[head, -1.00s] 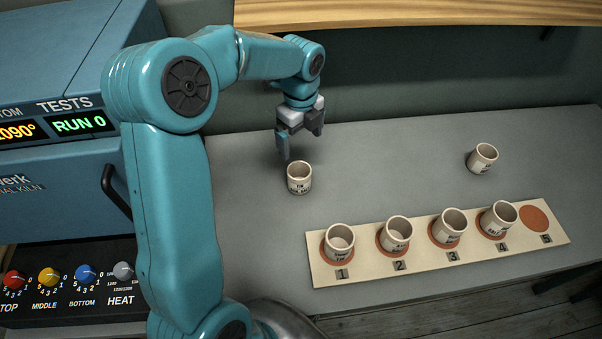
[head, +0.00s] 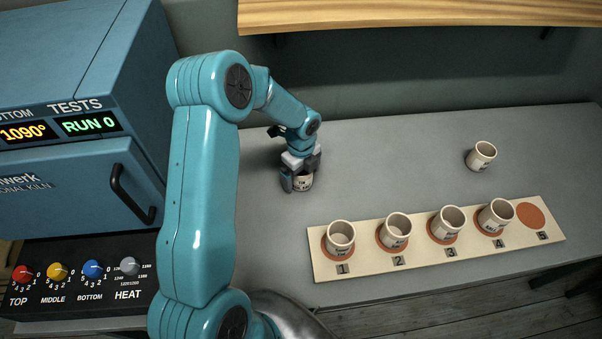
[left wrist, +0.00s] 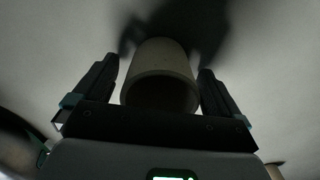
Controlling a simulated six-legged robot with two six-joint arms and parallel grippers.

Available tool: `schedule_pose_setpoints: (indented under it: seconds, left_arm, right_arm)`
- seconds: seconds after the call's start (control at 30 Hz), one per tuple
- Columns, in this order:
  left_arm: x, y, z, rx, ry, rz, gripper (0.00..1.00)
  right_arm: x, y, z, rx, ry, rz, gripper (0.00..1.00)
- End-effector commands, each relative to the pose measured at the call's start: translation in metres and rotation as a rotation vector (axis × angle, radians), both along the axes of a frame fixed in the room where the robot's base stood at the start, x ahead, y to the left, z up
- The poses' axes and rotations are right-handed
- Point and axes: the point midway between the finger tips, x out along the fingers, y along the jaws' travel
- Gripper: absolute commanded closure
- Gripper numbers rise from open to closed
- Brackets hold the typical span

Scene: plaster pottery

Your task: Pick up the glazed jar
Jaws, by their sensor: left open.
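A cream jar with dark lettering (head: 303,183) stands upright on the grey table, partly hidden under my left gripper (head: 301,180). The gripper points down over it, with its fingers on either side. In the left wrist view the jar (left wrist: 160,72) sits between the open fingers of the gripper (left wrist: 160,85), with a gap on both sides. Several similar jars, such as one on spot 1 (head: 340,236), stand on the numbered board (head: 438,258). Another jar (head: 481,156) stands alone at the back right. I cannot tell which jar is glazed. My right gripper is not in view.
Spot 5 (head: 531,215) on the board is empty. A blue kiln (head: 70,200) with a control panel of knobs (head: 85,285) is at the left. A wooden shelf (head: 420,14) runs along the wall above. The table's middle is clear.

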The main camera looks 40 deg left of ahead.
Motion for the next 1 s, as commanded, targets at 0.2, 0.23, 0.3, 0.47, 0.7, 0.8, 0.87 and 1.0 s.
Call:
schedule_pose_setpoints:
  seconds: [0.2,0.23,0.3,0.47,0.7,0.8,0.87,1.0]
  left_arm:
    - [0.000,0.000,-0.010,0.001,-0.001,0.000,0.02]
    - [0.000,0.000,-0.010,0.001,-0.001,0.000,0.02]
    - [0.000,0.000,-0.010,0.001,-0.001,0.000,0.02]
    - [0.000,0.000,-0.009,0.001,-0.001,0.000,0.51]
    - [0.000,0.000,-0.009,0.001,-0.002,0.000,0.66]
    - [0.000,0.000,-0.008,0.001,-0.002,0.000,0.66]
    - [0.001,0.001,-0.005,0.002,-0.003,0.000,0.66]
    - [0.001,0.001,0.010,0.003,-0.005,0.001,0.66]
  right_arm:
    - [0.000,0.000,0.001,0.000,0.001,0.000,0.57]
    - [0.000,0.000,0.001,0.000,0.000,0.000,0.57]
    - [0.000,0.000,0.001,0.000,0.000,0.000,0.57]
    - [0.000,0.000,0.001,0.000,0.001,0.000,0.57]
    - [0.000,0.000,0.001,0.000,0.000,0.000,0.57]
    - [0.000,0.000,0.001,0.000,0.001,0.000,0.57]
    - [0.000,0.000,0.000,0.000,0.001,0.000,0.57]
    - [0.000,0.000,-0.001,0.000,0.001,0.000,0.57]
